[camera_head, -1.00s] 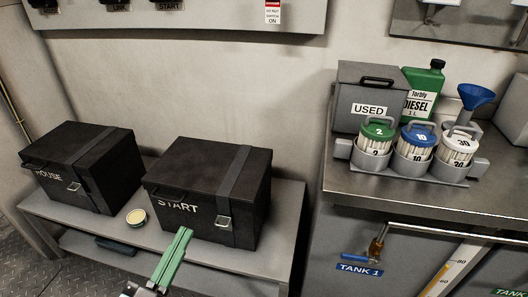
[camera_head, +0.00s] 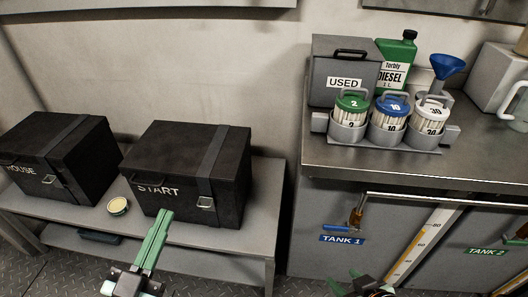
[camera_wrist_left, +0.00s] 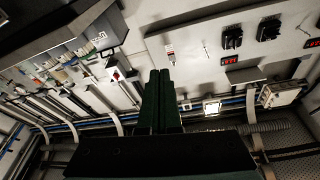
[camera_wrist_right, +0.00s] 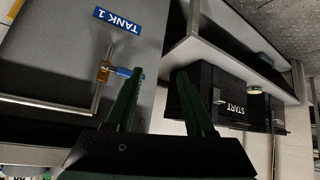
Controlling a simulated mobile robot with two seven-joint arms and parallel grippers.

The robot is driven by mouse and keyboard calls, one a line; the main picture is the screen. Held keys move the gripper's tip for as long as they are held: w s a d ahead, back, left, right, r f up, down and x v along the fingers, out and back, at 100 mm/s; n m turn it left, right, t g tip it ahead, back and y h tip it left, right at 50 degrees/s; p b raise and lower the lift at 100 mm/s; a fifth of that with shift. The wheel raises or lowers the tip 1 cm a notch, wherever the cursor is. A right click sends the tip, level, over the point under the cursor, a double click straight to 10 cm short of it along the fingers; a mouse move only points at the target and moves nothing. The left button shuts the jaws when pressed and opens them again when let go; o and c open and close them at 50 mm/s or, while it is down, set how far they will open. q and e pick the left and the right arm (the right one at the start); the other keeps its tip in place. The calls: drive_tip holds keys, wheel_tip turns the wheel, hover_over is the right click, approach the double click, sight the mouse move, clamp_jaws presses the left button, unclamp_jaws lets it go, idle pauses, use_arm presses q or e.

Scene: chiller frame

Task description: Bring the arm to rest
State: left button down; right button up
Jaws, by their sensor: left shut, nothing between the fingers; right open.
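My left gripper (camera_head: 164,216) is shut and empty. In the head view its green fingers point up and overlap the lower front of the black START box (camera_head: 225,180). In the left wrist view its fingers (camera_wrist_left: 160,74) lie side by side, pointing at the wall panel, with nothing held. My right gripper (camera_head: 362,284) just shows at the bottom edge of the head view, in front of the cabinet. In the right wrist view its fingers (camera_wrist_right: 160,75) are spread apart and empty, with the TANK 1 valve (camera_wrist_right: 107,70) beyond the left finger.
A black HOUSE box (camera_head: 85,150) and a round tin (camera_head: 117,205) share the low bench (camera_head: 262,215). The steel counter (camera_head: 480,170) holds the USED box (camera_head: 330,65), a green diesel can (camera_head: 398,52), a blue funnel (camera_head: 448,66) and numbered filters in a rack (camera_head: 415,150).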

drive_tip(key=w+a+r+n+t+y+p, duration=0.1)
drive_tip(key=w+a+r+n+t+y, duration=0.15)
drive_tip(key=r+t, duration=0.45)
drive_tip(key=w+a+r+n+t+y+p, duration=0.1)
drive_tip(key=w+a+r+t+y+p, duration=0.15)
drive_tip(key=r, duration=0.85)
use_arm(q)
drive_tip(key=s+a+f+n+g+y+p, duration=0.2)
drive_tip(key=s+f+g+p, duration=0.6)
drive_tip(key=p, duration=1.2)
drive_tip(key=shift+s+a+f+n+g+y, duration=0.35)
drive_tip(key=shift+s+f+n+g+y, duration=0.1)
drive_tip(key=shift+n+g+y, duration=0.75)
use_arm(e)
drive_tip(key=s+d+f+m+g+h, duration=0.2)
drive_tip(key=s+f+m+g+h, duration=0.1)
drive_tip(key=s+f+g, duration=0.6)
drive_tip(key=shift+m+h, duration=0.3)
drive_tip(key=shift+m, duration=0.25)
